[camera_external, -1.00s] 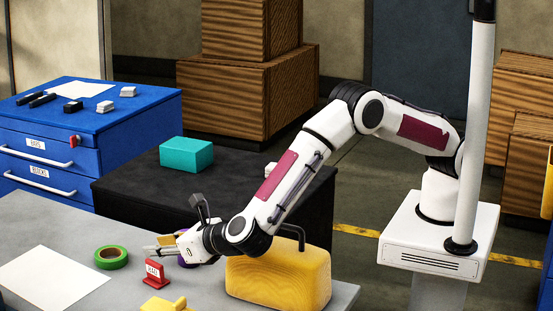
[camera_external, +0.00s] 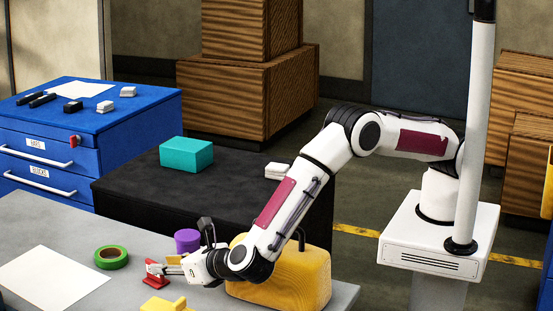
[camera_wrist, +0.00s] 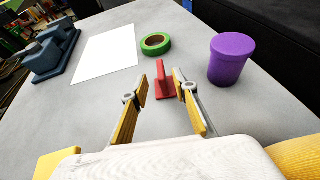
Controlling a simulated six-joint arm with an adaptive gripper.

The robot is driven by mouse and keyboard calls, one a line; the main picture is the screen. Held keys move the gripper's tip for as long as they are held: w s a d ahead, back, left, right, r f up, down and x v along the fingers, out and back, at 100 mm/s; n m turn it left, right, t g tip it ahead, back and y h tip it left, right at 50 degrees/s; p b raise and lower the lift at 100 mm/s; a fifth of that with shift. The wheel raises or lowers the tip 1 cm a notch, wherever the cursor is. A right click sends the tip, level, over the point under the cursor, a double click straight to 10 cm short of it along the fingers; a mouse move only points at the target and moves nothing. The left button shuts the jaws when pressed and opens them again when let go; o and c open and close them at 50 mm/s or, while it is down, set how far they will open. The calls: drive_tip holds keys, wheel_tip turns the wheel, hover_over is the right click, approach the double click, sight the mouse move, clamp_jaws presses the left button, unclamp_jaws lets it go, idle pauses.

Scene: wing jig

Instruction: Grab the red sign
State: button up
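The red sign (camera_external: 154,272) stands upright on the grey table in the external view, with its face partly seen. In the wrist view the red sign (camera_wrist: 163,82) is seen edge-on, just ahead of and between my fingertips. My gripper (camera_external: 168,265) is low over the table, right beside the sign. In the wrist view my gripper (camera_wrist: 160,80) is open, with a gap left of the sign; the right finger is very close to it, and I cannot tell whether they touch.
A green tape roll (camera_external: 111,257) and white paper (camera_external: 50,280) lie to the left. A purple container (camera_wrist: 231,58) stands to the right in the wrist view. A yellow block with a handle (camera_external: 295,280) stands beside my wrist. A small yellow piece (camera_external: 165,304) lies at the front.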

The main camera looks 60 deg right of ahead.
sight(147, 267)
drive_tip(key=shift+w+d+f, duration=0.1)
drive_tip(key=shift+w+f, duration=0.1)
drive_tip(key=shift+w, duration=0.1)
drive_tip(key=shift+w, duration=0.1)
drive_tip(key=shift+f+x, duration=0.2)
drive_tip(key=shift+x, duration=1.05)
drive_tip(key=shift+f+x, duration=0.15)
drive_tip(key=shift+x, duration=1.15)
clamp_jaws()
